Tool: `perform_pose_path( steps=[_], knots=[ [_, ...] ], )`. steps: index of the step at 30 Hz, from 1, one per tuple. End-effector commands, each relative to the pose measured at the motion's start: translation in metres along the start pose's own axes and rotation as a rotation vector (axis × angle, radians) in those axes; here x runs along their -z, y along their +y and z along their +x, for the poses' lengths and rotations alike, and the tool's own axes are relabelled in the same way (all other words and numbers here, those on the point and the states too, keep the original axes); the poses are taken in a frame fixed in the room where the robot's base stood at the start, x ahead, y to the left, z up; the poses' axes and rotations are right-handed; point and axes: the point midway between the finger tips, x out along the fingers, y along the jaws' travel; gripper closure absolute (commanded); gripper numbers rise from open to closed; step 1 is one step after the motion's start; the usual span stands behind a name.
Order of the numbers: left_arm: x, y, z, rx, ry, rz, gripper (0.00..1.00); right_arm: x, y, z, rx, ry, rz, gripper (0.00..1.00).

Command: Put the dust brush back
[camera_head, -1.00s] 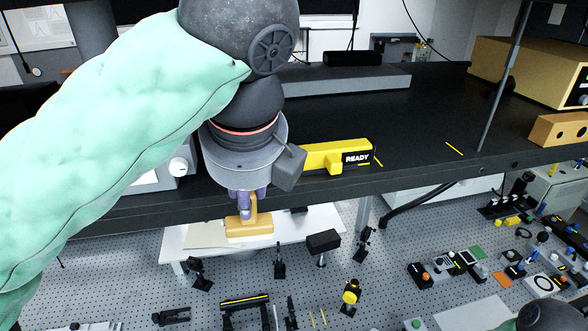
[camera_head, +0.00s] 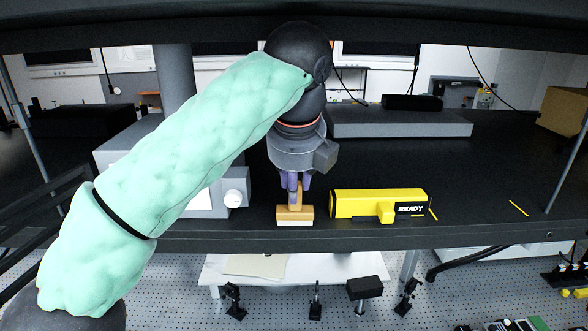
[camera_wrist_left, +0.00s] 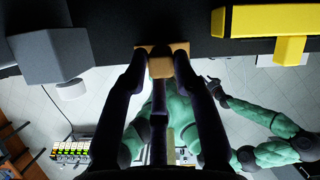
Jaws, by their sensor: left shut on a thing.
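The dust brush (camera_head: 295,213), with a tan wooden body and a pale bristle strip along its lower edge, hangs upright under my left gripper (camera_head: 295,186). The gripper's purple fingers are shut on its handle. In the head view the brush is in front of the dark shelf top (camera_head: 470,195), close to the front edge. I cannot tell whether its bristles touch the shelf. In the left wrist view the brush (camera_wrist_left: 180,47) shows between the dark fingers, partly hidden by them. My right arm shows at the right of that view; its dark gripper (camera_wrist_left: 214,88) is small and unclear.
A yellow box marked READY (camera_head: 365,204) lies on the shelf just right of the brush. A grey instrument with a white knob (camera_head: 234,199) stands close on the left. A long grey box (camera_head: 400,124) lies behind. Optics stand on the perforated table below.

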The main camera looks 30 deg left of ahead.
Motion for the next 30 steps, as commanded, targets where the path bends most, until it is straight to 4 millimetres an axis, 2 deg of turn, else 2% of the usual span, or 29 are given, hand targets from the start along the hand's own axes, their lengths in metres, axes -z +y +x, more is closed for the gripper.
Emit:
perform_pose_path(
  steps=[4, 11, 26, 27, 29, 30],
  knots=[
    [-0.010, -0.004, 0.004, -0.003, 0.000, -0.001, 1.00, 0.000, -0.001, -0.004, 0.000, 0.000, 0.000, 0.52],
    [-0.042, -0.016, 0.018, -0.003, 0.000, -0.003, 1.00, -0.001, -0.005, -0.014, 0.000, 0.000, 0.000, 0.52],
    [-0.035, -0.014, 0.026, 0.000, 0.000, 0.001, 1.00, -0.001, -0.004, -0.012, 0.000, 0.000, 0.000, 0.52],
    [-0.036, -0.014, 0.026, 0.000, 0.000, 0.001, 0.63, -0.001, -0.004, -0.013, 0.000, 0.000, 0.000, 0.52],
    [-0.036, -0.014, 0.026, -0.001, 0.000, 0.001, 0.48, -0.001, -0.004, -0.013, 0.000, 0.000, 0.000, 0.52],
    [-0.036, -0.014, 0.025, -0.001, 0.000, 0.001, 0.48, -0.001, -0.004, -0.013, 0.000, 0.000, 0.000, 0.52]
  ],
)
